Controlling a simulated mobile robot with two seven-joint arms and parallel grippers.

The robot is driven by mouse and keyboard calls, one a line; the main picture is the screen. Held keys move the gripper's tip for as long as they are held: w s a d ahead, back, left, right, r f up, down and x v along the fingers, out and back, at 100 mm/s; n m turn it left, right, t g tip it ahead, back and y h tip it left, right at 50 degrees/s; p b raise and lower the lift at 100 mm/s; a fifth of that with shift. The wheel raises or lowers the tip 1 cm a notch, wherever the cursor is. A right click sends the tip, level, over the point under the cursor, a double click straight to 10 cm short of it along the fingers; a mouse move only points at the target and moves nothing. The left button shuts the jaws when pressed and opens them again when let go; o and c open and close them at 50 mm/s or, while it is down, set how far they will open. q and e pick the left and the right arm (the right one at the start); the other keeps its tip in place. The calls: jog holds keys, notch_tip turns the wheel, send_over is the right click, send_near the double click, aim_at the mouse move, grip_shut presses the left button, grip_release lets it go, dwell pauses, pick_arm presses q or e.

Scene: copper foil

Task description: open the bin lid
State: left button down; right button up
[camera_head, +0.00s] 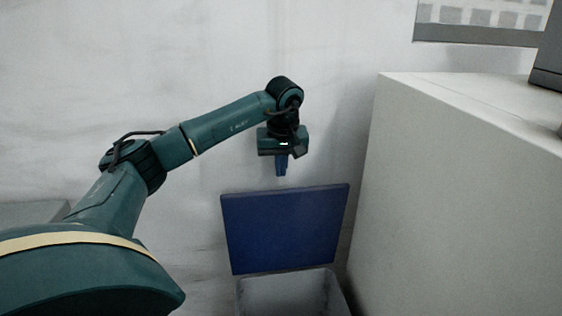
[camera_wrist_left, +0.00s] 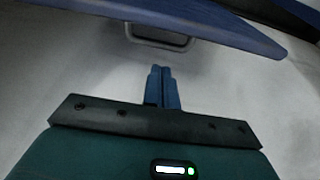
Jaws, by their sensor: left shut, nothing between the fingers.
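The bin (camera_head: 290,292) is grey and open-topped, at the bottom of the head view, cut off by the lower edge. Its blue lid (camera_head: 285,228) stands raised, nearly upright, at the bin's far side. My left gripper (camera_head: 281,173) is just above the lid's top edge, shut and empty, with its fingers pointing down. In the left wrist view, the closed fingers (camera_wrist_left: 162,72) point toward a blue panel edge (camera_wrist_left: 200,18), which looks like the lid. A grey loop-shaped handle (camera_wrist_left: 158,40) sits below that edge. My right gripper is not in view.
A large white cabinet or counter (camera_head: 450,190) stands close to the right of the bin. A pale wall (camera_head: 200,60) is behind the lid. A dark-framed window or panel (camera_head: 482,22) is at the upper right.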

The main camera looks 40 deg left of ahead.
pick_arm(q)
jog(key=x, duration=0.5)
jog(key=shift+f+b, duration=0.25)
jog(key=shift+b, duration=0.15)
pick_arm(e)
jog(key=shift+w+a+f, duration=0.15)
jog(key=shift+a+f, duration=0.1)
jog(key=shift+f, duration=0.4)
